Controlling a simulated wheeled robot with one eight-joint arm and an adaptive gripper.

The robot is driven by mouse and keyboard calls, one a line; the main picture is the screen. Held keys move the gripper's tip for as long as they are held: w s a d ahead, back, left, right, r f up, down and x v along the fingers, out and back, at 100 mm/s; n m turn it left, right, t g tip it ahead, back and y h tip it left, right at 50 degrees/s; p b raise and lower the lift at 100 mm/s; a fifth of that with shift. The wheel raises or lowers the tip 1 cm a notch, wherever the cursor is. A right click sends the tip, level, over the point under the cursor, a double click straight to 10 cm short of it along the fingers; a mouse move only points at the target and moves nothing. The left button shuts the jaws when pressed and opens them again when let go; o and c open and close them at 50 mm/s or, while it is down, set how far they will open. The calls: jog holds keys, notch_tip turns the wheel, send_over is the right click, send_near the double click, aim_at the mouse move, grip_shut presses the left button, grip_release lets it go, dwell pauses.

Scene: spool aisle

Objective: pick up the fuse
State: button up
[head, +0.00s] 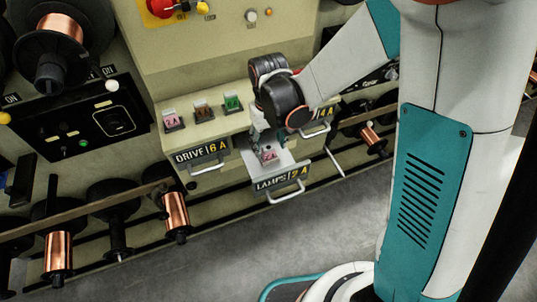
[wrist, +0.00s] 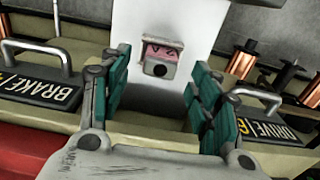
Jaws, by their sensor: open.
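A pink fuse (head: 268,155) sits in the pulled-out, pale LAMPS 2 A drawer (head: 289,173). Three more fuses stand on the ledge to the left: a pink one (head: 173,121), a brown one (head: 203,109) and a green one (head: 232,103).
The DRIVE 6 A drawer (head: 203,153) is shut, left of the open one. The BRAKE drawer handle (wrist: 38,55) shows at the left of the wrist view. Copper spools (head: 176,214) hang along the lower front. Grey floor (head: 240,250) is clear in front.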

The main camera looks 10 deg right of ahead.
aim_at(268, 147)
notch_tip(268, 147, down, 4)
jog(key=shift+r+b, duration=0.2)
jog(key=shift+b, duration=0.45)
jog(key=c, duration=1.2)
jog(key=shift+r, duration=0.2)
